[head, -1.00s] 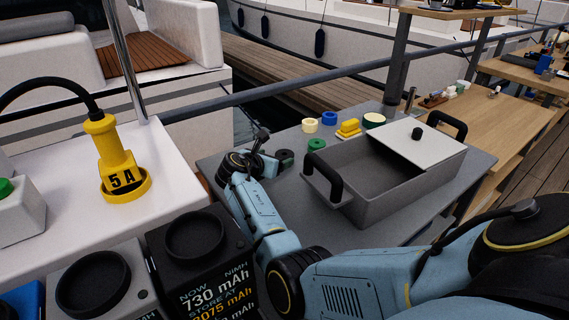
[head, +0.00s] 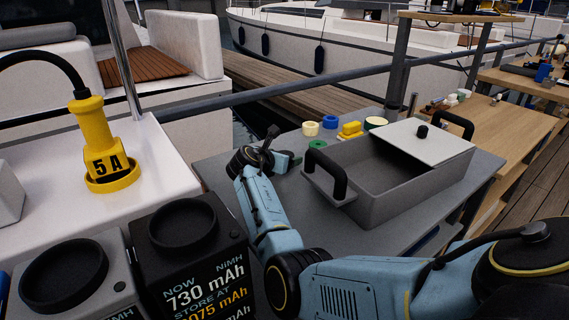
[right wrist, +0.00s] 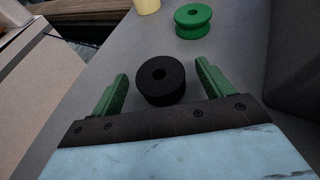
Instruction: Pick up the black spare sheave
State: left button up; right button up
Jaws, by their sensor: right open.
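The black spare sheave (right wrist: 161,80) is a thick black disc with a centre hole, lying flat on the grey table in the right wrist view. My right gripper (right wrist: 162,70) is open, with one green finger on each side of the sheave. Gaps show between the sheave and both fingers; nothing is gripped. In the head view my right gripper (head: 272,152) is low over the table, left of the grey box, and I cannot make out the black sheave there. My left gripper is not in view.
A green sheave (right wrist: 193,20) lies beyond the fingers. A grey open box (head: 390,195) with raised handles and a white lid stands right of the gripper. Cream (head: 310,129), blue (head: 330,122) and yellow (head: 350,130) pieces lie behind. A railing (head: 290,86) runs behind the table.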

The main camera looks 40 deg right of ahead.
dwell(0.3)
jog(key=c, duration=1.1)
